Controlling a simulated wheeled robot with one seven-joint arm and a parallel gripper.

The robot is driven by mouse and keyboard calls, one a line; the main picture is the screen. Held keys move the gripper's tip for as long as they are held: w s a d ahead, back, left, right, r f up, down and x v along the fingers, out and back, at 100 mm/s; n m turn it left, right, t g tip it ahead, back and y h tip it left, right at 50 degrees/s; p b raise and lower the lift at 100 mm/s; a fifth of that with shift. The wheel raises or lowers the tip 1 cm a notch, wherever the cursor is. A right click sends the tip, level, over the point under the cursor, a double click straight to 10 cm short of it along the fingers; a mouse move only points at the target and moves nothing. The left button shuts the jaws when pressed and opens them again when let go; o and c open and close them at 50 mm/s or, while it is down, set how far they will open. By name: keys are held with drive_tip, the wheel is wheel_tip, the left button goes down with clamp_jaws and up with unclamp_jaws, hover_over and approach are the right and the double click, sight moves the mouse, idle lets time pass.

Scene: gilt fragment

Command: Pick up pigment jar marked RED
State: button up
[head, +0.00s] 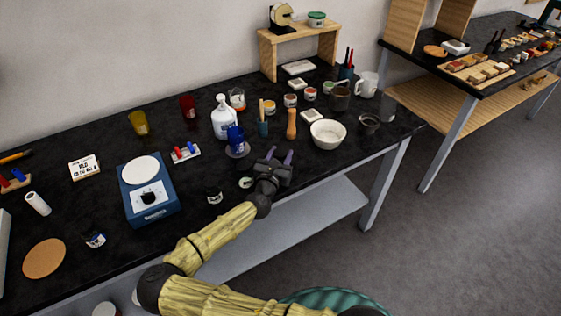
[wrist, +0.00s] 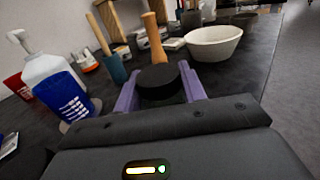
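A jar with a round black lid (wrist: 158,82) stands between my fingertips in the wrist view; its side and label are hidden, so I cannot read its marking. My gripper (head: 279,156) is low over the front part of the black table, its purple fingers spread on either side of that lid. It also shows in the wrist view (wrist: 158,80). I cannot tell if the fingers touch the jar. Small labelled jars also stand at the table's front, one dark (head: 214,197) and one with a blue mark (head: 95,240). No RED label is readable.
A white bowl (head: 328,134) and a wooden pestle (head: 291,123) stand just beyond my gripper. A blue scale (head: 151,205) stands further left. Small paint jars and a wooden shelf (head: 327,42) are behind.

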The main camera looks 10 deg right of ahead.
drive_tip(key=c, duration=0.4)
wheel_tip(320, 180, up, 10)
drive_tip(key=shift+r+b, duration=0.1)
drive_tip(key=shift+b, duration=0.2)
idle(0.5)
